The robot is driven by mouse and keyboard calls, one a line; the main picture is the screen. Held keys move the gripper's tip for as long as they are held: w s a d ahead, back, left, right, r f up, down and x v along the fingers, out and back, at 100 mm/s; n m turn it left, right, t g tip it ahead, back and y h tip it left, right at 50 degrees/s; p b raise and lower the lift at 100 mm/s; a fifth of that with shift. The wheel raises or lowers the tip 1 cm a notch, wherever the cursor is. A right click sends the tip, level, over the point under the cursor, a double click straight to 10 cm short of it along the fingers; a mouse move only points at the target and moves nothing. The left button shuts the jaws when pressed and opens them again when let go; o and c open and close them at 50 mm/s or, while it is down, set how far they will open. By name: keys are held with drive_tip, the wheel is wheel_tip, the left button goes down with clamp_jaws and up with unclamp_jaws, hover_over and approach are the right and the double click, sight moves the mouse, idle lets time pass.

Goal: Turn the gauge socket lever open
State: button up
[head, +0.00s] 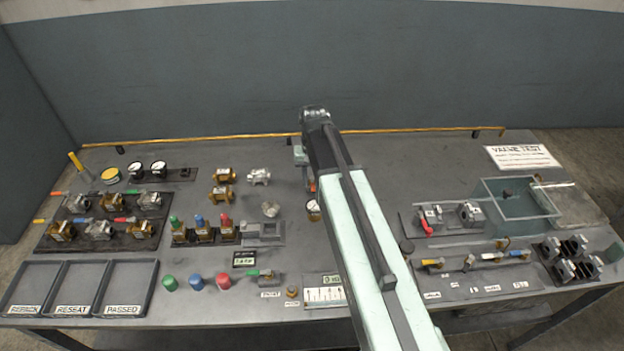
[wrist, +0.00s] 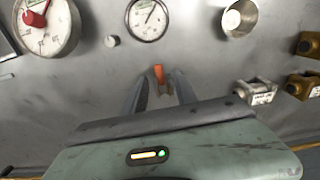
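A small orange lever (wrist: 158,73) shows between the fingertips in the wrist view. It stands just in front of a round white-faced gauge (wrist: 147,18), which I take to be the gauge at the socket. My gripper (wrist: 161,82) points down at the lever, its two grey fingers on either side with a gap between them. Whether either finger touches the lever I cannot tell. In the head view the gauge (head: 313,210) shows beside my arm, and my arm hides most of the socket. The lever's base is hidden by the fingers.
A larger dial with a red knob (wrist: 45,25) and a metal cup (wrist: 239,18) lie near the gripper in the wrist view. Brass and steel valves (head: 222,175) stand to the left in the head view. A water tank (head: 520,200) is at the right.

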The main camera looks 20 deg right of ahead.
sight(313, 186)
wheel_tip(313, 186, up, 7)
drive_tip(key=p, duration=0.5)
drive_tip(key=shift+p, duration=0.4)
drive_tip(key=shift+f, duration=0.1)
drive_tip(key=shift+n, duration=0.3)
drive_tip(key=s+a+f, duration=0.1)
drive_tip(key=s+b, duration=0.1)
drive_tip(key=s, duration=0.1)
drive_tip(key=s+a+f+b, duration=0.1)
drive_tip(key=s, duration=0.1)
drive_tip(key=shift+s+a+f, duration=0.2)
drive_tip(key=shift+a+f, duration=0.1)
drive_tip(key=s+a+n, duration=0.1)
drive_tip(key=s, duration=0.5)
drive_tip(key=shift+s+b, duration=0.35)
drive_tip(key=shift+b, duration=0.05)
drive_tip(key=shift+f, duration=0.1)
drive_tip(key=shift+s, duration=0.1)
